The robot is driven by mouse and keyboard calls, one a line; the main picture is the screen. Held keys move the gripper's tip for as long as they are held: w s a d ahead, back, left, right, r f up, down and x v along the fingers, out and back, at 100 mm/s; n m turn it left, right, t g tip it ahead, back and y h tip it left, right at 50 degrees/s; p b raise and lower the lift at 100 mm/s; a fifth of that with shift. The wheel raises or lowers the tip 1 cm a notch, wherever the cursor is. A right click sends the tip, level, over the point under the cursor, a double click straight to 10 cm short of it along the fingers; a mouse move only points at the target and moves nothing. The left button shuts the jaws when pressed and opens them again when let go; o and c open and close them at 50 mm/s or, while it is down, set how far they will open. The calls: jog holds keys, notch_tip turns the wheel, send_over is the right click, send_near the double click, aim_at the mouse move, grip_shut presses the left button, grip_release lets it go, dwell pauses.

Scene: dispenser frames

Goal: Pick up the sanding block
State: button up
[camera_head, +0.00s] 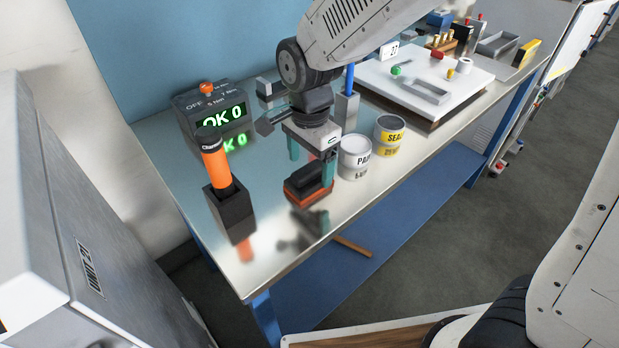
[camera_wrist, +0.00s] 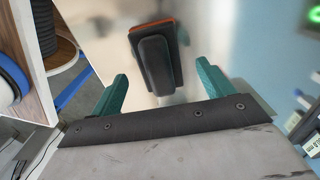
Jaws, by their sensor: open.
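The sanding block (camera_head: 308,184), dark on top with an orange-red base, lies on the shiny metal bench top (camera_head: 268,262) near its front edge. My gripper (camera_head: 310,164) is above and just behind it, with its teal fingers apart and pointing down. In the wrist view the sanding block (camera_wrist: 156,58) shows beyond the open fingertips of my gripper (camera_wrist: 162,85), roughly centred between them. Nothing is between the fingers. In the head view one finger partly overlaps the block's right end; I cannot tell whether they touch.
White PAINT can (camera_head: 354,158) and yellow SEAL can (camera_head: 389,136) stand close to the right. An orange tool in a black holder (camera_head: 232,212) stands left. A white board (camera_head: 450,100) lies farther right.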

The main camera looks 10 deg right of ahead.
aim_at(309, 167)
notch_tip(309, 167, down, 4)
jog(key=shift+a+r, duration=0.1)
jog(key=shift+r, duration=0.05)
jog(key=c, duration=1.2)
jog(key=shift+o, duration=0.2)
jog(key=shift+r, duration=0.5)
jog(key=r, duration=0.2)
jog(key=shift+s+a+r, duration=0.2)
jog(key=shift+s+r, duration=0.15)
jog(key=shift+r, duration=0.05)
jog(key=s+a, duration=0.2)
jog(key=s, duration=0.2)
jog(key=s+a+r, duration=0.1)
jog(key=s+a, duration=0.1)
jog(key=s, duration=0.3)
jog(key=s+a, duration=0.2)
jog(key=s, duration=0.2)
jog(key=shift+s+a+r, duration=0.15)
jog(key=shift+s+a, duration=0.2)
jog(key=shift+s, duration=0.05)
